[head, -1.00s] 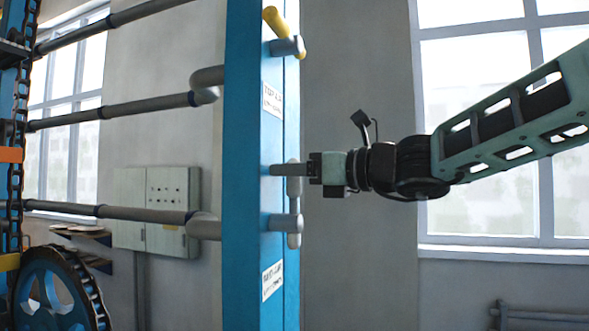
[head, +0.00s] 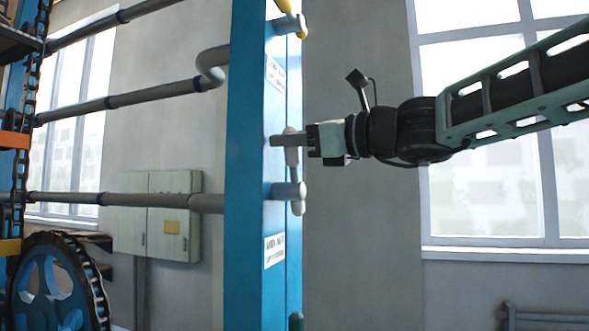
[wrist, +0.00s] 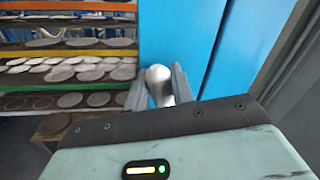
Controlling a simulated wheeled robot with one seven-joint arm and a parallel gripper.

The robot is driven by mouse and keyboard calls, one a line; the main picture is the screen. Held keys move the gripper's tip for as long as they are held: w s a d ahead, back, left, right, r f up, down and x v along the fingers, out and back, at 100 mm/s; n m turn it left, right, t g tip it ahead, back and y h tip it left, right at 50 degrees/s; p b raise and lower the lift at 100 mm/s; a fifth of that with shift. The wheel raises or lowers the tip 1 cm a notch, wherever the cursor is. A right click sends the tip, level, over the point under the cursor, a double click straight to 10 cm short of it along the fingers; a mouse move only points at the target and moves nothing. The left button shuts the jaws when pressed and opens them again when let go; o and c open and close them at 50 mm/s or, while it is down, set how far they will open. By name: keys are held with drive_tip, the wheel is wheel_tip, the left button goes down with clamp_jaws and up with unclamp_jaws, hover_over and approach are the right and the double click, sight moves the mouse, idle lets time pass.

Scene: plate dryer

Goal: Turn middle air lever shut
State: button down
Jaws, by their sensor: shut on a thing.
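The middle air lever (head: 292,160) is a grey handle on the side of a blue column (head: 250,210). It stands about upright, rising from its round grey hub (head: 288,191), with a short end below the hub. My gripper (head: 288,140) comes from the right and is shut on the upper part of this lever. In the wrist view the lever's rounded silver end (wrist: 158,80) sits between my two grey fingers (wrist: 158,90). The fingers hide part of the lever in the head view.
Above is another hub (head: 291,24) with a yellow lever (head: 284,5). A green part (head: 296,321) shows lower on the column. Grey pipes (head: 140,94) run left from it. A toothed blue wheel (head: 55,285) stands lower left. Racks of plates (wrist: 80,70) show in the wrist view.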

drive_tip(key=n+b, duration=0.1)
drive_tip(key=b, duration=0.1)
drive_tip(key=s+f+n+b, duration=0.1)
drive_tip(key=b, duration=0.2)
drive_tip(key=s+a+f+n+b, duration=0.1)
drive_tip(key=b, duration=0.1)
drive_tip(key=shift+s+f+n+y, duration=0.2)
drive_tip(key=shift+n+y, duration=0.1)
drive_tip(key=shift+y, duration=0.1)
drive_tip(key=s+a+f+n+g+y+b, duration=0.1)
drive_tip(key=f+n+b, duration=0.5)
drive_tip(key=n+b, duration=0.6)
drive_tip(key=s+g+b, duration=0.1)
drive_tip(key=s+b, duration=0.1)
drive_tip(key=b, duration=0.5)
drive_tip(key=shift+s+f+n+y+b, duration=0.25)
drive_tip(key=shift+s+n+y+b, duration=0.05)
drive_tip(key=shift+b, duration=0.05)
drive_tip(key=shift+a, duration=0.1)
drive_tip(key=c, duration=1.2)
unclamp_jaws()
drive_tip(key=shift+c, duration=0.2)
drive_tip(key=b+v, duration=0.5)
drive_tip(key=v, duration=1.2)
drive_tip(key=shift+d, duration=0.25)
